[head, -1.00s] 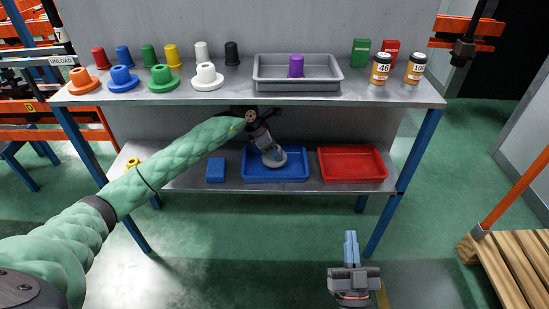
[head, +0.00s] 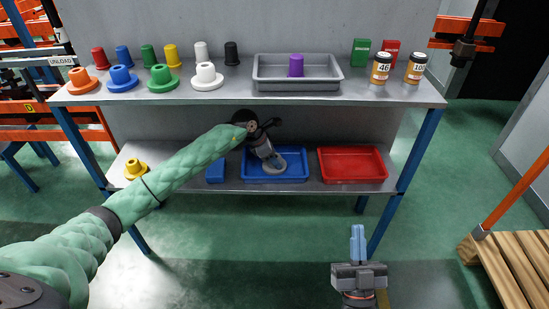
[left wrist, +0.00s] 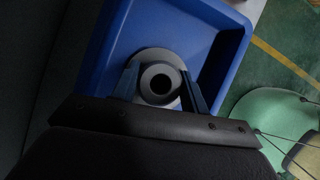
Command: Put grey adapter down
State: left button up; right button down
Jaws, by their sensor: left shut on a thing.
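The grey adapter (head: 274,166) is at the blue tray (head: 296,178) on the lower shelf. My left gripper (head: 271,155) is shut on it from above. In the left wrist view the adapter (left wrist: 160,63) shows its round flange and dark central hole between my left gripper's two fingers (left wrist: 158,84), with the blue tray (left wrist: 232,55) around it. I cannot tell whether its flange touches the tray floor. My right gripper (head: 358,243) is shut and empty, low in front of the shelf at the right.
A red tray (head: 352,178) stands right of the blue tray. A blue block (head: 215,171) and a yellow adapter (head: 135,169) are to the left. The upper shelf holds several coloured adapters, a grey tray (head: 297,86) with a purple piece (head: 296,65), and bottles.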

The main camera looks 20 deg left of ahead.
aim_at(265, 166)
jog(key=shift+r, duration=0.1)
pick_arm(q)
jog(key=o, duration=1.1)
pick_arm(e)
jog(key=shift+r, duration=0.1)
pick_arm(q)
jog(key=shift+o, duration=0.2)
jog(key=shift+r, duration=0.2)
jog(key=v, duration=0.7)
jog(key=shift+a+p, duration=0.1)
jog(key=shift+p, duration=0.25)
pick_arm(e)
notch_tip(265, 166, down, 7)
jog(key=w+g, duration=0.1)
jog(key=g, duration=0.1)
jog(key=shift+w+a+f+g+h, duration=0.2)
jog(key=shift+w+a+g+h, duration=0.1)
jog(key=shift+w+a+h, duration=0.1)
